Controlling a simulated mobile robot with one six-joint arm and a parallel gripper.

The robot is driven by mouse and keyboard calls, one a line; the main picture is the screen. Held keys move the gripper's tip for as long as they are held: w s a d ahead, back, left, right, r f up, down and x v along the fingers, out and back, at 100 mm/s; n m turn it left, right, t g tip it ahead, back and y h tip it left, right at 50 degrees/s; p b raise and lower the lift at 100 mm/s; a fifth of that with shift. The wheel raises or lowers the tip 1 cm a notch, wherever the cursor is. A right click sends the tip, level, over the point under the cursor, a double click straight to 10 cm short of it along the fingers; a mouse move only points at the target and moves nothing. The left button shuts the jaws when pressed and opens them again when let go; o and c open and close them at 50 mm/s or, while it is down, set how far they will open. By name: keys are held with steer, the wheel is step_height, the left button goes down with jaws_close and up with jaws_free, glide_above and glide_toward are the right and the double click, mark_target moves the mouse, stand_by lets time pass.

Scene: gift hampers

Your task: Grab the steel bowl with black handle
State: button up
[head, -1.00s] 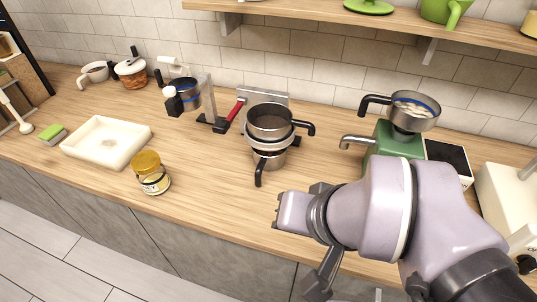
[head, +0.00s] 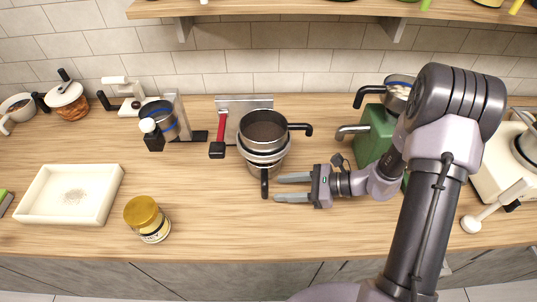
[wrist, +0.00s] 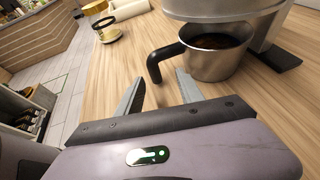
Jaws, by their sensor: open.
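A steel bowl with a black handle (wrist: 215,58) sits low under the grey body of an appliance, with dark contents inside. In the head view only part of this lower bowl (head: 278,167) shows, with its black handle pointing toward the front. My gripper (head: 278,187) is open and empty, just right of that handle, with its fingers pointing left. In the wrist view the handle's bent end lies just ahead of the gap between my fingertips (wrist: 158,88). I see no contact. A second steel bowl with a black handle (head: 265,127) sits on top of the same appliance.
A red-handled tool (head: 220,125) stands behind left. A yellow-lidded jar (head: 147,218) and white tray (head: 68,222) are to the left. The counter in front is clear.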

mark_target(264, 192)
steer(key=x, duration=0.2)
steer(key=b+x, duration=0.1)
steer(key=x, duration=0.1)
steer(key=s+b+x, duration=0.1)
steer(key=x, duration=0.1)
steer(key=shift+w+a+f, duration=0.1)
steer(key=shift+a+f, duration=0.05)
steer(key=shift+a, duration=0.25)
jaws_close()
stand_by(0.9)
